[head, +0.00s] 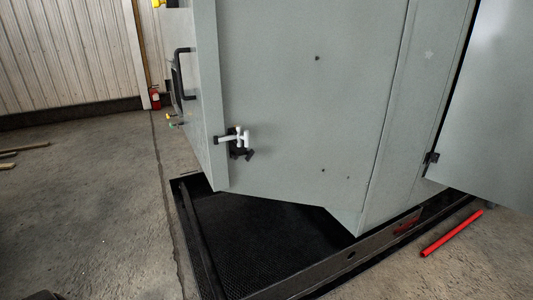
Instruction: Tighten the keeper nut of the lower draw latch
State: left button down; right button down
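A draw latch (236,140) with a light-coloured lever and a dark body is mounted near the lower left edge of the grey enclosure (290,90). Its keeper nut is too small to make out. Neither of my grippers shows in the head view, so nothing is seen touching the latch.
A black tray-like base (262,235) lies under the enclosure. A black handle (178,75) sticks out at the left. A grey door panel (495,110) stands on the right, above a red bar (452,233) on the floor. The concrete floor (90,210) at left is mostly clear.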

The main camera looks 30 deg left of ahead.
aim_at(249, 154)
jog(key=z, duration=1.25)
jog(key=i, duration=1.85)
jog(key=u, duration=2.6)
